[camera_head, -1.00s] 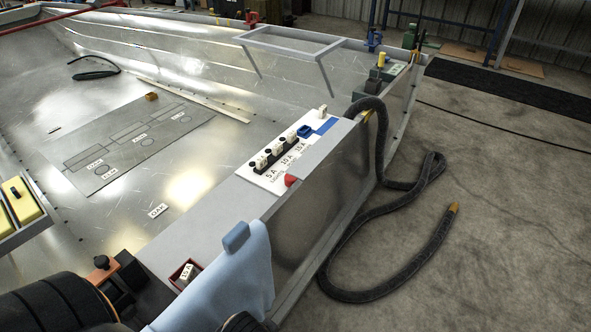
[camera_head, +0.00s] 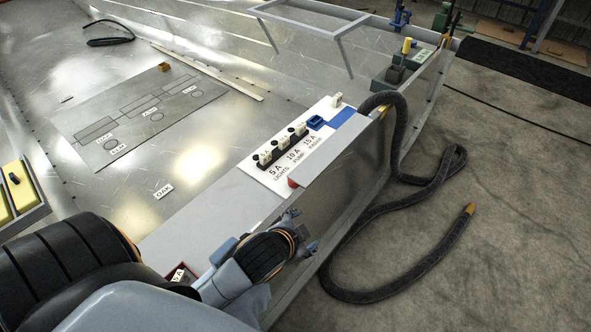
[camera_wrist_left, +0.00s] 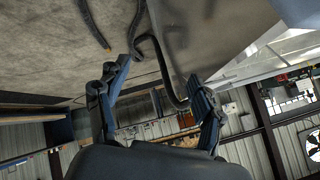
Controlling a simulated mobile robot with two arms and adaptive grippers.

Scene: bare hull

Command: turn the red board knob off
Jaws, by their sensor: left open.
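The red knob (camera_head: 292,183) sits at the near edge of the white labelled board (camera_head: 264,179), partly visible at the corner of the grey ledge. The board carries 5 A, 10 A and 15 A labels with a row of black-and-white fuse holders. My left gripper (camera_head: 309,234) is just below and slightly right of the knob in the picture, apart from it, beside the hull wall. In the left wrist view my left gripper (camera_wrist_left: 160,72) has its two fingers spread with nothing held. The knob does not show in that view. My right gripper is not in view.
A black hose (camera_head: 398,205) hangs over the hull side and loops on the concrete floor. A grey frame (camera_head: 347,45) stands behind the board.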

